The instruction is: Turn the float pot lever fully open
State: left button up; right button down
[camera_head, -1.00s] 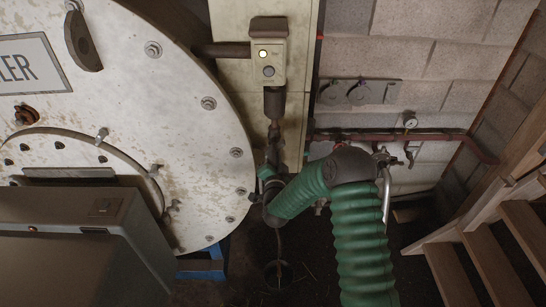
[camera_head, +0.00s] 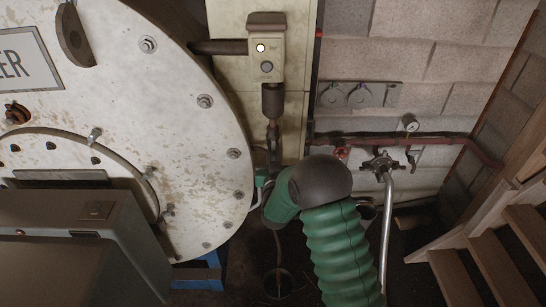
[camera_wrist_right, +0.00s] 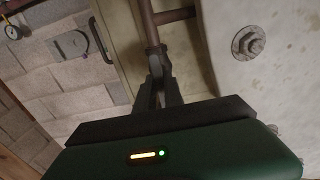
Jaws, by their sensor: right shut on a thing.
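My right gripper (camera_wrist_right: 158,88) is shut on a slim grey part, which I take to be the float pot lever (camera_wrist_right: 156,62), just below a brown vertical pipe in the right wrist view. The fingers hide most of the lever, so its angle is hard to tell. In the head view my green right arm reaches up from the bottom and bends left. The gripper there is small and mostly hidden by my forearm, beside the lower end of the vertical pipe (camera_head: 273,100). My left gripper is not in view.
The big pale round boiler end (camera_head: 190,130) with bolts stands close left of the pipe. A control box (camera_head: 266,52) is above it. A chrome pipe (camera_head: 387,225), a red pipe (camera_head: 440,138) and wooden stairs (camera_head: 490,240) are to the right. A bucket (camera_head: 278,283) stands on the floor below.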

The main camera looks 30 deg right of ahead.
jog(key=shift+w+d+r+n, duration=0.1)
jog(key=shift+r+n, duration=0.2)
jog(key=shift+r, duration=0.15)
jog(key=c, duration=1.6)
grip_release()
jog(key=shift+f, duration=0.1)
jog(key=shift+o, duration=0.7)
jog(key=shift+f, duration=0.2)
jog(key=b+v, duration=0.4)
jog(key=v, duration=1.2)
jog(key=shift+s, duration=0.4)
jog(key=shift+f, duration=0.1)
